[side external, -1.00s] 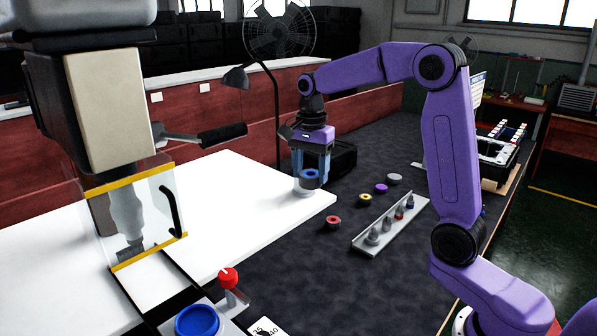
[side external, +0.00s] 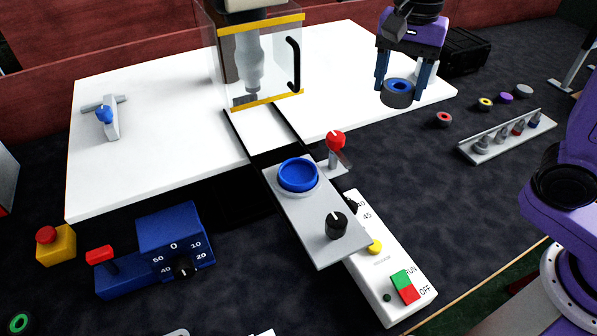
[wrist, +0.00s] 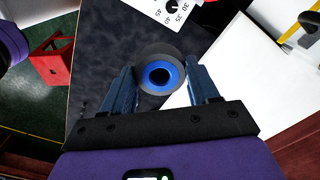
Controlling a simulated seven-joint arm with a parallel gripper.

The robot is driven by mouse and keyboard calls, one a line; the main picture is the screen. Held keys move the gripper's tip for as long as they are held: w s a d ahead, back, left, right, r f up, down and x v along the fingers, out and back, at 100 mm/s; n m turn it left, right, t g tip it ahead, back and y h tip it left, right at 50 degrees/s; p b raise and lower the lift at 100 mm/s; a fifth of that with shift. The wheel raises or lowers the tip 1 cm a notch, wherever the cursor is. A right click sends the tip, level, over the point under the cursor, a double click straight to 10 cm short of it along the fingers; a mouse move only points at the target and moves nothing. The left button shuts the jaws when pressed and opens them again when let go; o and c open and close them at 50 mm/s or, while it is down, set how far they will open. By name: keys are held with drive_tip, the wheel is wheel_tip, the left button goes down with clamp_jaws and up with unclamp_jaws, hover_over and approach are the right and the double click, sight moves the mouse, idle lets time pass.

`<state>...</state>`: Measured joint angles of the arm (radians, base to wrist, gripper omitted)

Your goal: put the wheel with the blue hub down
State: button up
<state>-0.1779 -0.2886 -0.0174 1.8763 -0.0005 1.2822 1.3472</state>
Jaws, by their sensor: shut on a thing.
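The wheel with the blue hub (side external: 398,98) has a dark grey tyre and hangs between the fingers of my gripper (side external: 402,88) at the upper right of the side view. My gripper is shut on it. The wheel appears over the right end of the white table (side external: 160,150); I cannot tell how high above it. In the wrist view the same wheel (wrist: 160,54) shows its blue hub face-on, between the tips of my gripper (wrist: 161,76). The white surface lies right of it and the dark surface left.
Small discs with red (side external: 443,120), yellow (side external: 485,104), purple (side external: 505,98) and grey (side external: 524,90) tops lie on the dark surface. A tray (side external: 515,141) of small pegs stands nearby. A clear guard (side external: 275,75), red-knobbed lever (side external: 335,141) and black box (side external: 475,45) are around.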

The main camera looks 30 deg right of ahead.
drive_tip(key=s+a+n, duration=0.3)
drive_tip(key=s+a, duration=0.6)
hover_over(298, 175)
drive_tip(key=f, duration=0.8)
drive_tip(key=shift+s+d, duration=0.25)
drive_tip(key=shift+s, duration=0.15)
drive_tip(key=shift+w+a+f, duration=0.15)
drive_tip(key=shift+w+f, duration=0.05)
drive_tip(key=shift+f, duration=0.85)
drive_tip(key=shift+w+a+f, duration=0.15)
drive_tip(key=shift+f, duration=0.9)
drive_tip(key=shift+f, duration=0.15)
drive_tip(key=o, duration=1.1)
